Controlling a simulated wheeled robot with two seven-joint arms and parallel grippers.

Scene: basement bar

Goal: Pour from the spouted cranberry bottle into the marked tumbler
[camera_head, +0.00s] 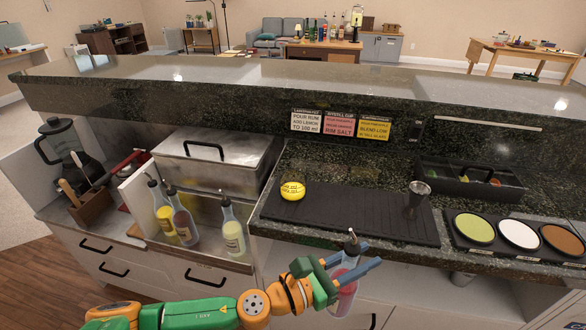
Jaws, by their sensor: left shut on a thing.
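My left gripper (350,272) comes in from the lower left with blue fingers. It is shut on the spouted cranberry bottle (345,290), a clear bottle with pinkish-red liquid and a dark pour spout. The bottle is nearly upright, slightly tilted, in front of the counter edge, and the fingers hide part of it. I cannot make out a marked tumbler. A grey metal jigger-like cup (417,197) stands on the black bar mat (350,208). My right gripper does not show.
Several spouted bottles (233,232) stand in the steel well at left, beside a lidded steel bin (215,160). A yellow round object (292,190) sits on the mat. Rimming dishes (518,233) and a black caddy (465,185) are at right. The mat's middle is clear.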

